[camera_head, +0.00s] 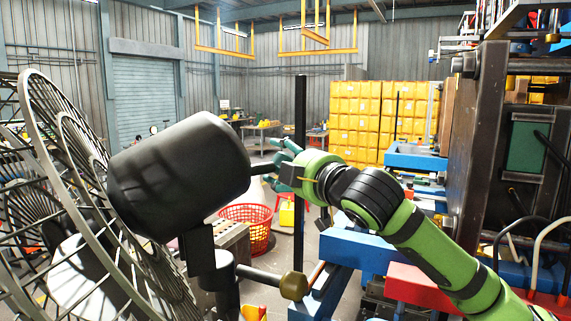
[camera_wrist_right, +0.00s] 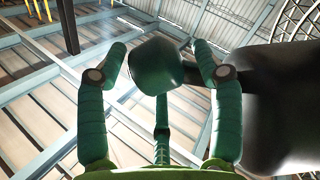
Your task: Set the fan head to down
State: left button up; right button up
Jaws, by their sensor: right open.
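The fan head has a black motor housing (camera_head: 180,170) with a round wire cage (camera_head: 75,150) at its left. In the head view the housing slants, its right end higher than its cage end. A short rod sticks out of its right end towards my right gripper (camera_head: 280,165). In the right wrist view a dark rounded knob (camera_wrist_right: 155,66) on that rod lies between the spread fingers of my right gripper (camera_wrist_right: 160,75). The fingers are open around the knob; I cannot tell whether they touch it. The housing (camera_wrist_right: 285,110) fills the right side there. My left gripper is out of view.
The fan's black stand (camera_head: 200,255) carries a side arm with a brownish knob (camera_head: 293,286). A black upright post (camera_head: 300,150) stands behind my right gripper. A red basket (camera_head: 248,225) is on the floor beyond. Blue and red machinery (camera_head: 420,285) crowds the right.

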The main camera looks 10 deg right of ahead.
jog(key=shift+d+f, duration=0.1)
jog(key=shift+d, duration=0.05)
jog(key=shift+s+d, duration=0.15)
jog(key=shift+s, duration=0.1)
jog(key=v, duration=1.1)
jog(key=shift+s, duration=0.25)
